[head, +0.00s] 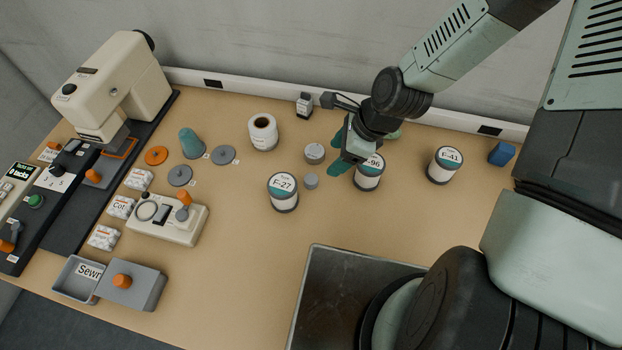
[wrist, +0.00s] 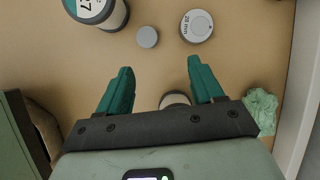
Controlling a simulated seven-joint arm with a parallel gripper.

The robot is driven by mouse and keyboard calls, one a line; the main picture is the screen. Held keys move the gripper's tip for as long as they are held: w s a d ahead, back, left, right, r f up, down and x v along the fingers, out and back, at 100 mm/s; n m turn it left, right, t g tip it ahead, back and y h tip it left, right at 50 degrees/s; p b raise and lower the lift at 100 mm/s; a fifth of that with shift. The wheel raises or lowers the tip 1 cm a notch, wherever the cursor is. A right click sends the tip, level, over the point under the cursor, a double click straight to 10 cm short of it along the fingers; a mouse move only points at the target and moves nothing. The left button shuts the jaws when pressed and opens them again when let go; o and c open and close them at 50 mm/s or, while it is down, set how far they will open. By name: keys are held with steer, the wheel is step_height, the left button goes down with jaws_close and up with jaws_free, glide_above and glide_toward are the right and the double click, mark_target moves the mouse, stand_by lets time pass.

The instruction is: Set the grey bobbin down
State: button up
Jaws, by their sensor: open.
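My gripper (head: 335,157) is open over the back middle of the table, with nothing between its teal fingers. The open fingers also show in the wrist view (wrist: 159,68). A small plain grey cylinder (head: 311,180) stands on the table just left of the fingers; it shows ahead of the fingertips in the wrist view (wrist: 148,37). A wider grey cylinder (head: 315,153) stands behind it, marked "20 mm" on its pale top in the wrist view (wrist: 197,26). Both stand clear of the fingers. I cannot tell which grey piece is the bobbin.
A plain white roll (head: 263,132) stands behind. Flat grey discs (head: 223,154) lie left. The front middle of the table is bare.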

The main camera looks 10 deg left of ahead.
steer(key=r, duration=0.1)
glide_above(310, 179)
steer(key=w+d, duration=0.1)
steer(key=d, duration=0.2)
steer(key=shift+n+g, duration=0.4)
step_height(310, 179, down, 4)
steer(key=shift+a+f, duration=0.15)
steer(key=x, duration=0.4)
steer(key=shift+s+f, duration=0.1)
steer(key=shift+s, duration=0.15)
steer(key=shift+a+f, duration=0.25)
steer(key=shift+f, duration=0.25)
steer(key=c, duration=1.2)
